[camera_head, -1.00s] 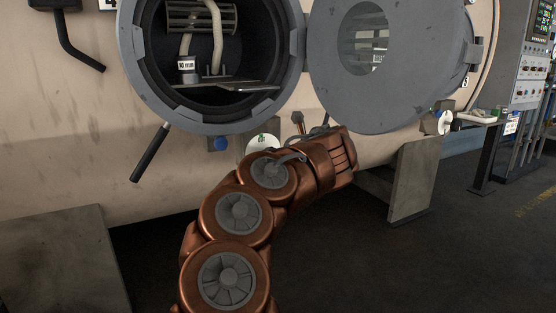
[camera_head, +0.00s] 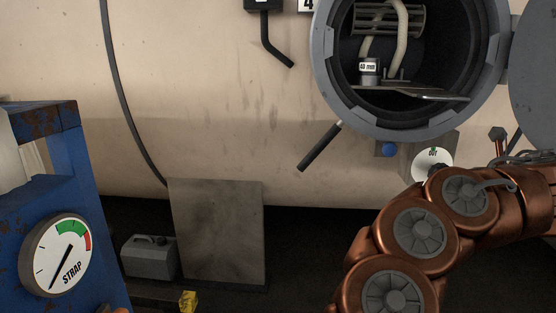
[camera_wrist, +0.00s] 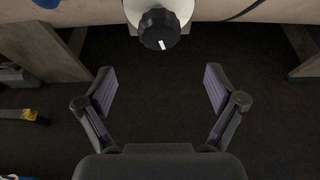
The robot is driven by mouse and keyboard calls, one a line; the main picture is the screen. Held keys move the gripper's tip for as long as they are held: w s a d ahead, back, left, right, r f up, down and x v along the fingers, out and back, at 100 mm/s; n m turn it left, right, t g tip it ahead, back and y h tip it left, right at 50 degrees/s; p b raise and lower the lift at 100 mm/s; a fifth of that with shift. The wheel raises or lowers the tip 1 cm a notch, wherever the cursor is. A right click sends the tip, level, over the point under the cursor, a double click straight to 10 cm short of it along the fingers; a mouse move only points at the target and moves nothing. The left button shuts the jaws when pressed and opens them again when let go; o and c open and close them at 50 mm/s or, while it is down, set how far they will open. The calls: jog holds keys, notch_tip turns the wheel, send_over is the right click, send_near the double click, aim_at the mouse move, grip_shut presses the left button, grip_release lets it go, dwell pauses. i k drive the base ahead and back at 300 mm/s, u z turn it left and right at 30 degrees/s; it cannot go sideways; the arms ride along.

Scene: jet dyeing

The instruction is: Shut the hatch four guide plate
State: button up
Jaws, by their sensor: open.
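Hatch four's round grey-rimmed opening (camera_head: 345,110) is at upper right in the head view, below a partly cut-off "4" sign (camera_head: 307,4). A flat metal plate (camera_head: 430,93) lies inside it, beside a fitting labelled "40 mm" (camera_head: 369,67). Below the rim is a white dial (camera_head: 432,161) that seems to read "OUT". In the wrist view, a black knob (camera_wrist: 160,29) with a white pointer mark stands ahead of my gripper (camera_wrist: 159,80). The gripper is open and empty, its fingers apart from the knob. In the head view my arm runs off the right edge, hiding the gripper.
The grey hatch door (camera_head: 535,75) stands open at the right edge. A black lever handle (camera_head: 319,147) sticks out below the opening. A blue frame (camera_head: 90,200) with a "STRAP" gauge (camera_head: 55,255) stands at left. A support plate (camera_head: 217,230) stands below the vessel.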

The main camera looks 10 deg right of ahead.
aim_at(432, 94)
jog(key=k, duration=1.5)
